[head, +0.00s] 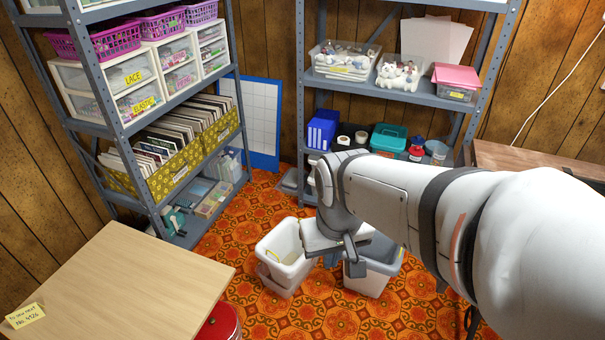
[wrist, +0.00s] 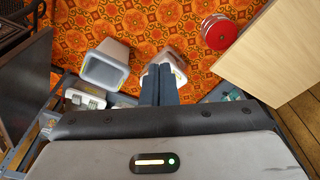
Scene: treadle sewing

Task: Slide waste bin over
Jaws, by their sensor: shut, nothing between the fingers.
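Two open bins stand side by side on the patterned floor, and the pictures do not tell which one the task means. The white bin (head: 283,270) is on the left in the head view; it also shows in the wrist view (wrist: 177,62). The grey-white bin (head: 367,284) is to its right, partly behind my arm; in the wrist view (wrist: 105,67) it is left of the fingers. My gripper (head: 355,269) is shut and empty above the bins. Its fingers (wrist: 160,72) overlap the white bin's near side in the wrist view; contact cannot be told.
A wooden table (head: 115,280) is at the lower left, with a red tin (head: 222,322) beside it, also in the wrist view (wrist: 219,32). Loaded shelves (head: 175,88) stand left, and more shelves (head: 412,98) stand behind. Orange floor (head: 300,318) lies open in front of the bins.

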